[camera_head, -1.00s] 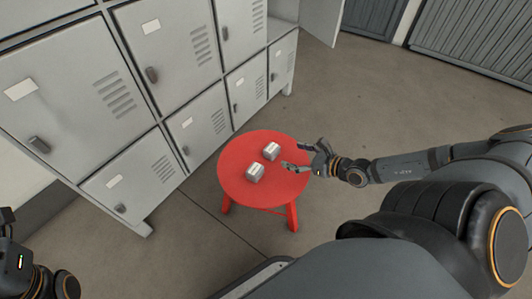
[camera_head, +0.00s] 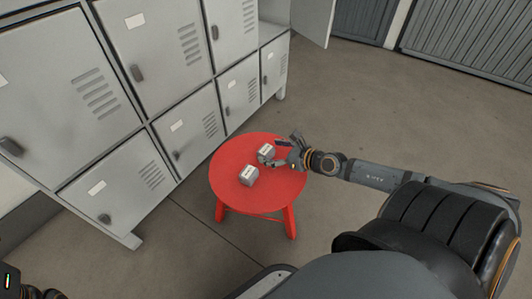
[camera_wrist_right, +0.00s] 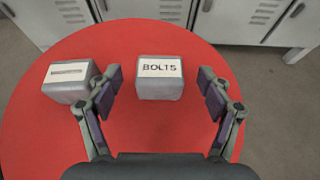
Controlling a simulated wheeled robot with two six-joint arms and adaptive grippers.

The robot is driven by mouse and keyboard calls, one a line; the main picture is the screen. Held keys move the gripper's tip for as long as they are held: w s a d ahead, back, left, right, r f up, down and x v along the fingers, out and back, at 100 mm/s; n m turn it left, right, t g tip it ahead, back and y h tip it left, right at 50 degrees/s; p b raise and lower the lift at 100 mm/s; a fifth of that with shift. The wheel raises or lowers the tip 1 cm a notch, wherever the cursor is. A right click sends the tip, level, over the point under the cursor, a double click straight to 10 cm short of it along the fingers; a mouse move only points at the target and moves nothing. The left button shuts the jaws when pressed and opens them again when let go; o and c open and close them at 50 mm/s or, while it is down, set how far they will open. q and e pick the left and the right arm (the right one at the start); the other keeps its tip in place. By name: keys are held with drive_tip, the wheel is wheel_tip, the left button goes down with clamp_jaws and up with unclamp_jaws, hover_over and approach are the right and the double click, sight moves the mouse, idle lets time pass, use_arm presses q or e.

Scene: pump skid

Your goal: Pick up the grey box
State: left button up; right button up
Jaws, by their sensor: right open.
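Two small grey boxes stand on a round red stool. The far grey box (camera_head: 266,149) carries a white label, which reads BOLTS in the right wrist view (camera_wrist_right: 160,84). The near grey box (camera_head: 249,176) also has a white label; it shows at the left in the wrist view (camera_wrist_right: 70,85), its text too small to read. My right gripper (camera_head: 277,155) is open at the right side of the far box. In the wrist view its fingers (camera_wrist_right: 161,90) stand apart, one toward each side of the BOLTS box. Only a dark piece of my left arm shows at the lower left.
The red stool (camera_head: 228,185) has bare top around the boxes. Grey lockers (camera_head: 185,125) stand close behind and left of it, with one door (camera_head: 310,20) open at the top. The floor (camera_head: 370,110) to the right is clear.

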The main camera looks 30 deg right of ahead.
drive_tip(key=shift+b+x, duration=0.5)
drive_tip(key=shift+x, duration=0.95)
drive_tip(key=c, duration=1.3)
